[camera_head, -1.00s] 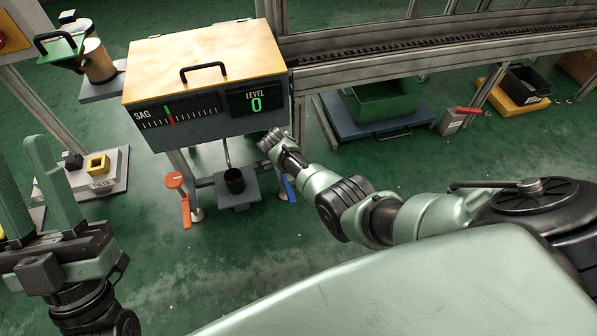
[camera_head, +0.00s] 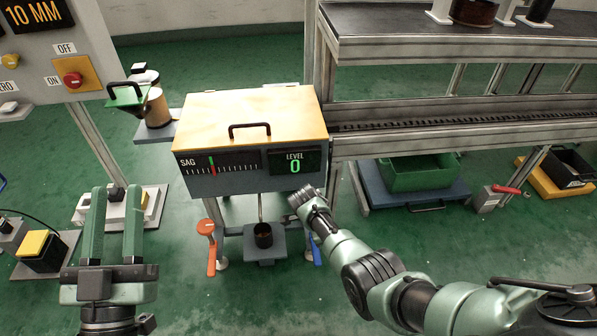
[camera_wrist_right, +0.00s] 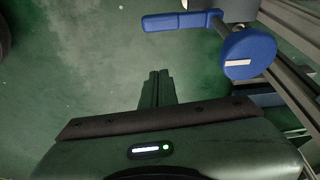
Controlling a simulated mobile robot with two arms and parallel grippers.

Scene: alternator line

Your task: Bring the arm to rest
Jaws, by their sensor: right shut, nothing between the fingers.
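My left gripper (camera_head: 115,195) is upright at the lower left of the head view. Its two green fingers stand apart with nothing between them. My right arm (camera_head: 375,275) comes in from the lower right and reaches to just below the yellow-topped box; its fingers cannot be made out there. In the right wrist view my right gripper (camera_wrist_right: 155,75) shows with its fingers together and empty, over green floor. A blue lever with a round hub (camera_wrist_right: 248,53) is to the right of the fingertips, apart from them.
The yellow-topped box (camera_head: 250,115) reads SAG and LEVEL 0. Below it are an orange lever (camera_head: 208,240), a small dark cup (camera_head: 263,236) and a blue lever (camera_head: 313,250). A control panel (camera_head: 60,50) stands at left. A green bin (camera_head: 420,172) sits under the conveyor frame at right.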

